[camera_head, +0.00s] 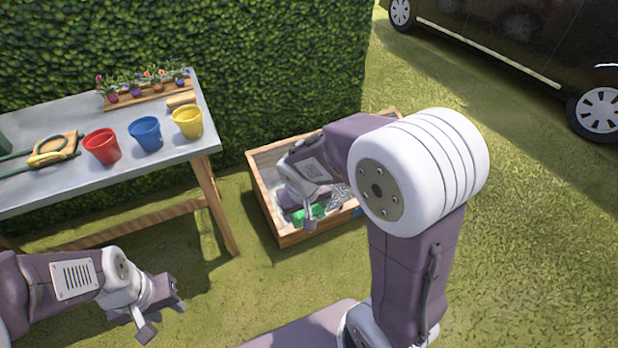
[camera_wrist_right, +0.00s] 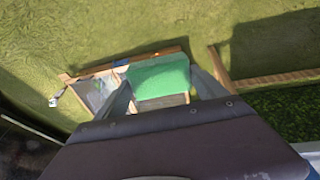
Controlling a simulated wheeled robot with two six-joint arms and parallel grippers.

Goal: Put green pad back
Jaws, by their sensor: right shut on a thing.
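The green pad (camera_head: 309,214) shows at the front of the wooden crate on the grass, partly hidden by my right gripper. In the right wrist view the green pad (camera_wrist_right: 160,76) lies between the two fingers of my right gripper (camera_wrist_right: 163,92), which is shut on it. The wooden crate (camera_head: 270,222) is below and around the pad; I cannot tell whether the pad touches its floor. My left gripper (camera_head: 162,317) is open and empty, low over the grass at the lower left.
A metal-topped table (camera_head: 60,190) holds a red pot (camera_head: 102,146), a blue pot (camera_head: 146,134), a yellow pot (camera_head: 188,121) and a flower planter (camera_head: 150,94). A hedge (camera_head: 270,60) stands behind. A dark car (camera_head: 510,40) is at upper right. Grass is clear between table and crate.

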